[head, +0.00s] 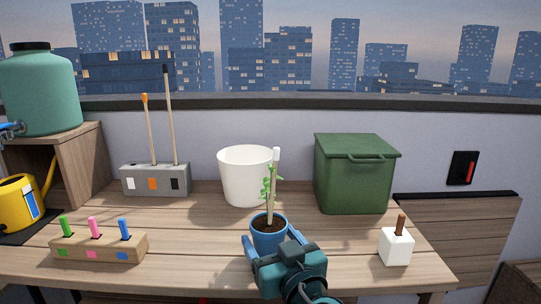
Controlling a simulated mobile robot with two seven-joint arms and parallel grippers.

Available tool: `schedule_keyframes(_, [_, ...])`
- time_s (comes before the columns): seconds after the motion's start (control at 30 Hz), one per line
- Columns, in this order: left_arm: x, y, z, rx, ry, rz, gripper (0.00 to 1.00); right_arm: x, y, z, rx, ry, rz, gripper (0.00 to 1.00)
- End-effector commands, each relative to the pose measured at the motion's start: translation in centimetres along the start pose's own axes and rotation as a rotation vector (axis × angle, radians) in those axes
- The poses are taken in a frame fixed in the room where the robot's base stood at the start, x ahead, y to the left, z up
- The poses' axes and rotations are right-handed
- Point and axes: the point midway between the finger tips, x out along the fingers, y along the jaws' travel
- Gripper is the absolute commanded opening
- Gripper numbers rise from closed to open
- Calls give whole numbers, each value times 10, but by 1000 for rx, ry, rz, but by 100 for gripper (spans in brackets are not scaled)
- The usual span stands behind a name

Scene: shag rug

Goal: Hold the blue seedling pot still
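The blue seedling pot (269,233) stands upright on the wooden table in the head view. It holds dark soil and a green seedling (267,188) beside a pale stake with a white top. My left gripper (270,240) reaches in from the bottom, with one finger at each side of the pot. The fingers appear to touch the pot's sides, and the gripper's body hides its lower front. My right gripper is not in view.
A white bucket (245,177) stands close behind the pot, and a green lidded bin (352,178) behind right. A white block (396,247) with a brown handle is at right. A wooden marker holder (98,248), grey tool holder (140,180) and yellow watering can (18,205) are at left.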

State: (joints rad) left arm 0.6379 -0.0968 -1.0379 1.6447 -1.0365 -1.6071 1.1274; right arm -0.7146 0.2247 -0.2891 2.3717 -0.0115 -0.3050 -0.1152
Motion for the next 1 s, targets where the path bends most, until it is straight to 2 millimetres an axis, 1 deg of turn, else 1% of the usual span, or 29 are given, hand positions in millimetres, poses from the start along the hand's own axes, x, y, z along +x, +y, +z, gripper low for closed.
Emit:
schedule_keyframes(0.03, [0, 0, 0, 0, 0, 0, 67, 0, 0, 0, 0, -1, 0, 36])
schedule_keyframes(0.07, [0, 0, 0, 0, 0, 0, 65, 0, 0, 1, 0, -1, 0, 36])
schedule_keyframes(0.43, [0, 0, 0, 0, 0, 0, 35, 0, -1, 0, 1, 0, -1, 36])
schedule_keyframes(0.47, [0, 0, 0, 0, 0, 0, 64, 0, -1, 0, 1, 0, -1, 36])
schedule_keyframes(0.5, [0, 0, 0, 0, 0, 0, 67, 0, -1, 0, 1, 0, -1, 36])
schedule_keyframes(0.77, [0, 0, 0, 0, 0, 0, 87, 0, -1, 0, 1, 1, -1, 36])
schedule_keyframes(1.0, [0, 0, 0, 0, 0, 0, 87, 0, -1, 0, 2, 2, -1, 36])
